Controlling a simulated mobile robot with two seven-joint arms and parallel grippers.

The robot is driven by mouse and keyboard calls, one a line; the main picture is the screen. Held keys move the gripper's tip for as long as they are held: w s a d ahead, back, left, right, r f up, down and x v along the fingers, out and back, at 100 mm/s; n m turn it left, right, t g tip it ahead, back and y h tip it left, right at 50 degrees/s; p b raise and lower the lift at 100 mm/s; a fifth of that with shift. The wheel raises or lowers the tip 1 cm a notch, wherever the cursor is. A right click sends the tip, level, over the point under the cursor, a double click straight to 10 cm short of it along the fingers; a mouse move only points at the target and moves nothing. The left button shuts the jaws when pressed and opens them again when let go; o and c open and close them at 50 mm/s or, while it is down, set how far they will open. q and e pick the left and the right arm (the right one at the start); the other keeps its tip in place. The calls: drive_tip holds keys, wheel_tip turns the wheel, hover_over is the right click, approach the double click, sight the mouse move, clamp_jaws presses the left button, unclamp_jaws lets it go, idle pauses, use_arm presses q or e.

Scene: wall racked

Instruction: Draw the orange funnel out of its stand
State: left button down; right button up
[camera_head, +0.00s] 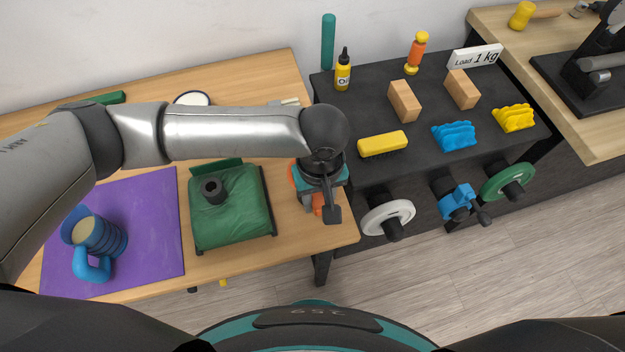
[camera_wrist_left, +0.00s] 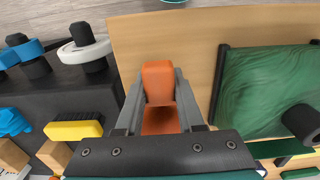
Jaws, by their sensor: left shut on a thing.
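My left gripper (camera_head: 323,208) is over the right end of the wooden table, pointing down. In the left wrist view its two grey fingers (camera_wrist_left: 160,90) are shut on the orange funnel (camera_wrist_left: 158,77), one finger on each side. In the head view only small orange parts of the funnel (camera_head: 317,203) show beside and below the gripper; the wrist and gripper hide the rest. I cannot make out the stand in either view, so whether the funnel is still seated in it cannot be told. My right gripper is not in view.
A green cushion-like block in a dark frame (camera_head: 230,230) lies just left of the gripper. A purple mat (camera_head: 155,245) with a blue mug (camera_head: 97,240) is further left. The dark rack (camera_head: 365,110) stands close on the right, with a yellow brush-like block (camera_head: 382,144) and hanging discs (camera_head: 388,214).

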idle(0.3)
use_arm(q)
wheel_tip(320, 180, up, 20)
drive_tip(key=p, duration=0.4)
idle(0.4)
drive_tip(key=shift+p, duration=0.8)
